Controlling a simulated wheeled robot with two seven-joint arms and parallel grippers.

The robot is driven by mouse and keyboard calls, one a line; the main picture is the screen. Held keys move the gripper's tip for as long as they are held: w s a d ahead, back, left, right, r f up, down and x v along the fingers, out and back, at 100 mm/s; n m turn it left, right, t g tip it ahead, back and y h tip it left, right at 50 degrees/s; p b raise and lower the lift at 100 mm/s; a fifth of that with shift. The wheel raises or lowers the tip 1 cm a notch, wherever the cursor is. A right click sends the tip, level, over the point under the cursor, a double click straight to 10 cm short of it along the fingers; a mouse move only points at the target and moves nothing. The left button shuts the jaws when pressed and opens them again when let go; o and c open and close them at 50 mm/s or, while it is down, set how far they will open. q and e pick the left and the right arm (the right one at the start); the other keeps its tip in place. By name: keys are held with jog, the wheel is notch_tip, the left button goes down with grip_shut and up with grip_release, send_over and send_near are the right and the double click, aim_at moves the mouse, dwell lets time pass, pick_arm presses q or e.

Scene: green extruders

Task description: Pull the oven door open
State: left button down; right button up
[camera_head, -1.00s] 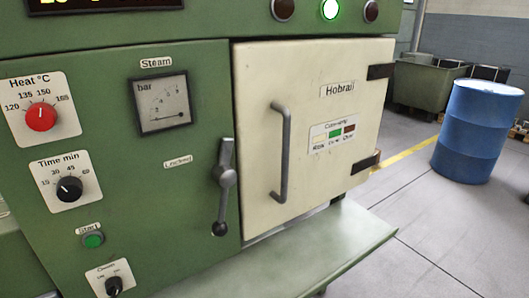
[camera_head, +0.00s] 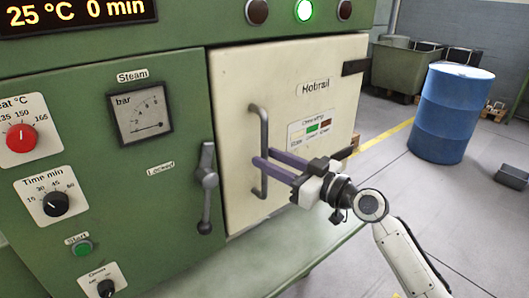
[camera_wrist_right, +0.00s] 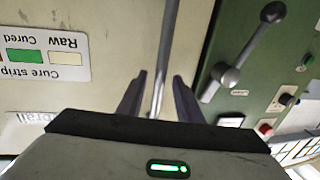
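The oven door (camera_head: 235,85) is a cream panel in the green front, and it looks shut. A grey vertical bar handle (camera_head: 264,130) is on its left part. My right gripper (camera_head: 262,166) reaches in from the right with its purple fingers at the lower half of the handle. In the right wrist view, the handle bar (camera_wrist_right: 165,60) runs between the two open fingers (camera_wrist_right: 158,95), with a gap visible on each side. A grey lever with a ball end (camera_head: 206,188) hangs downward left of the door, beside a "Locked" label (camera_head: 160,166). My left gripper is not in view.
A green shelf (camera_head: 290,245) juts out below the door. Dark hinges (camera_head: 355,67) are on the door's right edge. A blue barrel (camera_head: 450,115) stands on the floor to the right, with a green bin (camera_head: 405,68) behind it. The floor between oven and barrel is open.

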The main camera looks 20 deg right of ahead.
jog(key=shift+x, duration=1.2)
grip_shut()
jog(key=shift+s+f, duration=0.1)
